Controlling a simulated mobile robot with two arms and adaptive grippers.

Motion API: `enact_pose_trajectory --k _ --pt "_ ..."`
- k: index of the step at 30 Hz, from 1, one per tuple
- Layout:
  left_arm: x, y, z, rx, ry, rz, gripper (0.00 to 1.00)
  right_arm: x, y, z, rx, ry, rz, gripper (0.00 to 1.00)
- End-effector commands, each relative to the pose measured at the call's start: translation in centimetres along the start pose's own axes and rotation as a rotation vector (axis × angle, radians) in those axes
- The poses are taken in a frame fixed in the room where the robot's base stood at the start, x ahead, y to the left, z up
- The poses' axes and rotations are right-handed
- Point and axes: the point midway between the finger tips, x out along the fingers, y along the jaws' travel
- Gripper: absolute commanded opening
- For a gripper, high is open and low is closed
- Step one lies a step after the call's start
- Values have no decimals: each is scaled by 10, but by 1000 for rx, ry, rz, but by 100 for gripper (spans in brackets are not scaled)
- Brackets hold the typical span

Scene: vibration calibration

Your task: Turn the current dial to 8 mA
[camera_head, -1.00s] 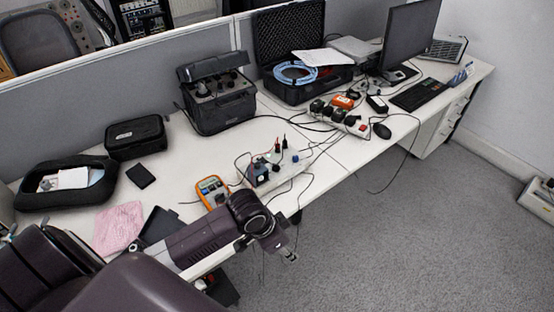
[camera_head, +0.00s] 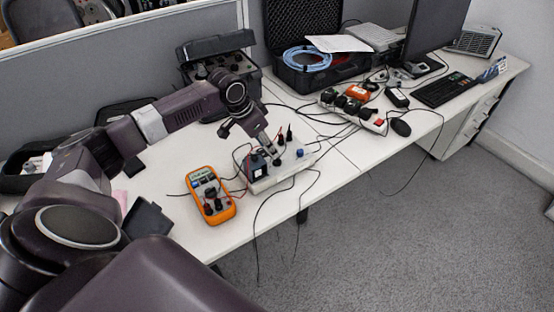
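A white instrument box (camera_head: 290,172) lies on the desk near its front edge, with a black block (camera_head: 258,167), probes and a blue knob (camera_head: 300,153) on it. I cannot tell which part is the current dial, and no scale reading is legible. My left arm reaches in from the left, and its gripper (camera_head: 273,153) points down at the middle of the box, left of the blue knob. It partly hides the box top. Its fingers are too small to tell open from shut, or whether they touch anything. My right gripper is out of view.
An orange multimeter (camera_head: 209,196) lies left of the box, with leads between. Black cables hang over the desk's front edge. A dark case (camera_head: 219,74) stands behind my arm. A power strip (camera_head: 352,112), mouse (camera_head: 401,127) and keyboard (camera_head: 443,90) are to the right.

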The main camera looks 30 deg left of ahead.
Motion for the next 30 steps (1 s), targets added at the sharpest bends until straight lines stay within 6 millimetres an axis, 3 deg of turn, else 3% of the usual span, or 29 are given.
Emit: enact_pose_trajectory --k 5,12,24,30 --pt "27 2 0 -1 -2 4 38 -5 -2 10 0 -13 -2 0" --pt "60 2 -1 0 -1 2 38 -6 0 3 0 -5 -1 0" --pt "70 2 0 2 0 0 38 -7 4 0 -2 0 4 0" --pt "70 2 0 2 -1 0 17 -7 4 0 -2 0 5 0"
